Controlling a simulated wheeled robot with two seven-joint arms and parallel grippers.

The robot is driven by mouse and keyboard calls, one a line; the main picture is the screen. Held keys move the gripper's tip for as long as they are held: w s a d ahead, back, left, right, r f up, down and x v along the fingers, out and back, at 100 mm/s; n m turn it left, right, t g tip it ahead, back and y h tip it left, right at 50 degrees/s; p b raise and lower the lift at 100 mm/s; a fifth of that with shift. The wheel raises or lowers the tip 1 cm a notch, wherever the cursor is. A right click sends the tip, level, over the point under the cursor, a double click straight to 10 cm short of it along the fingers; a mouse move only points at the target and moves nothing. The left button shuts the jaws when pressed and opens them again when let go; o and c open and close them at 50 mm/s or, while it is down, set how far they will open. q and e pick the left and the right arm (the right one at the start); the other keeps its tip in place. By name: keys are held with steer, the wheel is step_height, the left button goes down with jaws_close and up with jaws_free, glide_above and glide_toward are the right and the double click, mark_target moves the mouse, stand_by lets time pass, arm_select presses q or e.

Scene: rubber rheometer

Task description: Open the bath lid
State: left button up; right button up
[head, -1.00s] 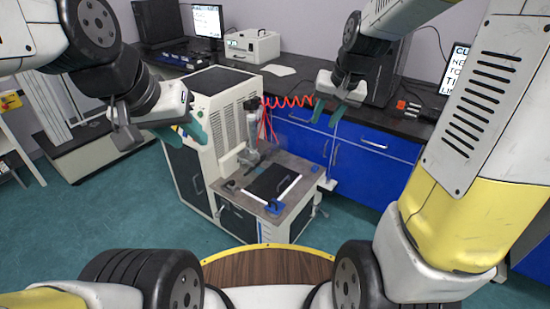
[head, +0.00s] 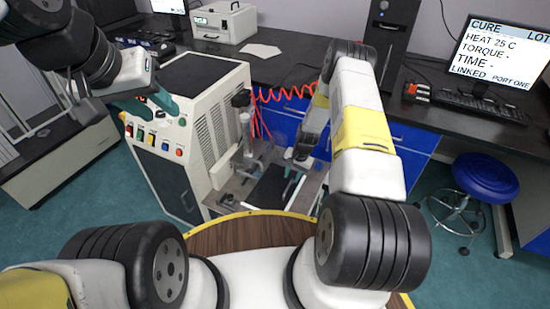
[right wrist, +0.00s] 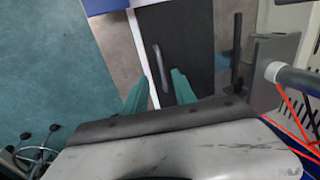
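The bath lid is a dark flat panel (head: 268,190) on the machine's low deck; in the head view my right arm partly covers it. In the right wrist view the lid (right wrist: 187,35) fills the upper middle, with a grey bar handle (right wrist: 160,66) on it. The lid looks closed. My right gripper (right wrist: 158,88) is open, its two teal fingers apart with the handle between and just beyond their tips; I cannot tell whether they touch it. My left gripper (head: 150,106) is open and empty, in front of the machine's button panel.
The white machine cabinet (head: 190,90) stands left of the deck. A vertical post (head: 246,130) and red coiled hose (head: 283,94) are near the lid. Behind is a dark bench with a monitor (head: 500,55). A blue stool (head: 485,178) stands right on open floor.

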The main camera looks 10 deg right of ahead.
steer(key=f, duration=0.3)
steer(key=a+f, duration=0.1)
steer(key=f, duration=0.2)
steer(key=w+f, duration=0.1)
steer(key=f, duration=0.2)
steer(key=shift+a+f, duration=0.2)
steer(key=shift+a, duration=0.15)
jaws_close()
stand_by(1.0)
